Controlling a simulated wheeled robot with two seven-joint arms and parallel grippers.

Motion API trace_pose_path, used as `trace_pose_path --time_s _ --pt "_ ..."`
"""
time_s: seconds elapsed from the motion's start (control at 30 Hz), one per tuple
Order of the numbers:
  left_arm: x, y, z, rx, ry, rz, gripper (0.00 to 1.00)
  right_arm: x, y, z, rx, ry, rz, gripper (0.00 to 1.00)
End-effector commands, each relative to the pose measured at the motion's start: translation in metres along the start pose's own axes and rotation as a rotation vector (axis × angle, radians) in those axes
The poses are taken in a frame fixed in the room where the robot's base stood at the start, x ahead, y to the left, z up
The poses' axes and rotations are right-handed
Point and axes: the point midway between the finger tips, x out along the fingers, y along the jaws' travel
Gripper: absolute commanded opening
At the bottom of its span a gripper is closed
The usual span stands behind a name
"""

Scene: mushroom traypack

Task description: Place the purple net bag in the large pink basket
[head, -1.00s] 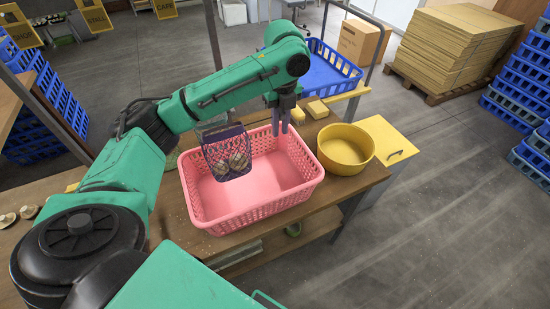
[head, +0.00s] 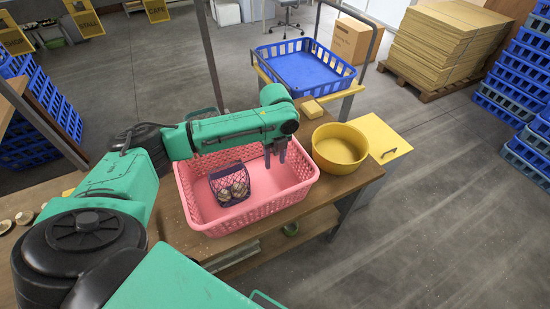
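The purple net bag (head: 230,185), with several pale mushrooms inside, is within the large pink basket (head: 250,214), towards its left part. It looks upright or slightly tilted, its rim and handle facing up. My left gripper (head: 275,155) points down over the right back part of the basket. Its two fingers are apart with nothing between them, and the bag is clear of them to the left. My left forearm passes above the back of the basket and hides part of the rim. My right gripper is out of view.
A yellow round bowl (head: 340,148) stands right of the basket on the wooden table (head: 347,185). A blue crate (head: 305,67) is farther back. A few mushrooms (head: 25,217) lie at far left.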

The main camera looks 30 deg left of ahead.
Motion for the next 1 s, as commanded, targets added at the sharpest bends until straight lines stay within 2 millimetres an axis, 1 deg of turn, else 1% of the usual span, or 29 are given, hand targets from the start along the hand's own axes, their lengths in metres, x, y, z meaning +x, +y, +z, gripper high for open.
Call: trace_pose_path --time_s 0.27,0.37,0.47,0.7,0.8,0.9,1.0 --pt "-0.001 0.0 0.0 0.0 0.0 0.0 0.48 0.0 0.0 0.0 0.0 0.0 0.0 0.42" --pt "-0.007 -0.001 0.0 0.0 -0.001 -0.003 0.48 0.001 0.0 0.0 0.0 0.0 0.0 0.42" --pt "-0.025 -0.001 0.001 0.0 -0.001 -0.004 0.48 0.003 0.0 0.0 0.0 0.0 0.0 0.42" --pt "-0.091 -0.001 0.0 0.0 -0.001 -0.005 0.48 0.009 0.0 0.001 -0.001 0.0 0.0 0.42" --pt "-0.111 -0.001 0.0 0.0 0.0 -0.004 0.48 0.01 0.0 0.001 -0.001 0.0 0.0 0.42" --pt "-0.121 0.0 0.0 -0.001 0.0 -0.001 0.48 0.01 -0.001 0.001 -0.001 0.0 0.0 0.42" --pt "-0.124 0.0 0.0 -0.001 0.0 0.0 0.48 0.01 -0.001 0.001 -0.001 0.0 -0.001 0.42"
